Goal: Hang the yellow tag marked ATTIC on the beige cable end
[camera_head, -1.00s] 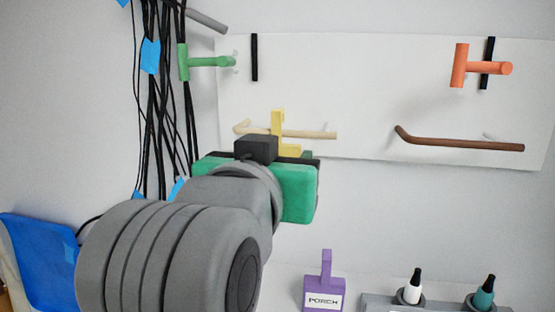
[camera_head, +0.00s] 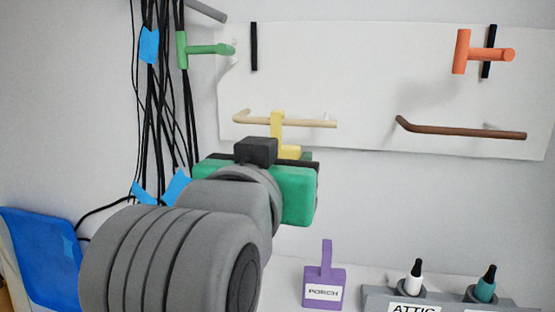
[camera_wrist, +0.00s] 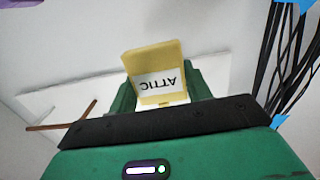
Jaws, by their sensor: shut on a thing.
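The yellow tag (camera_head: 278,126) marked ATTIC is held in my gripper (camera_head: 288,158). In the wrist view its label reads upside down on the yellow tag (camera_wrist: 155,62), between the two green fingers of my gripper (camera_wrist: 163,98). The beige cable end (camera_head: 305,122) is a thin bent rod on the white board. In the head view the tag's upright part crosses in front of the beige rod. I cannot tell whether they touch. My wrist hides the tag's lower part there.
The white board (camera_head: 350,80) also carries a brown rod (camera_head: 460,131) and an orange peg (camera_head: 485,53). A green peg (camera_head: 208,49) and black cables (camera_head: 165,100) are at left. A purple PORCH tag (camera_head: 324,290) and a grey rack (camera_head: 380,300) with bottles stand below.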

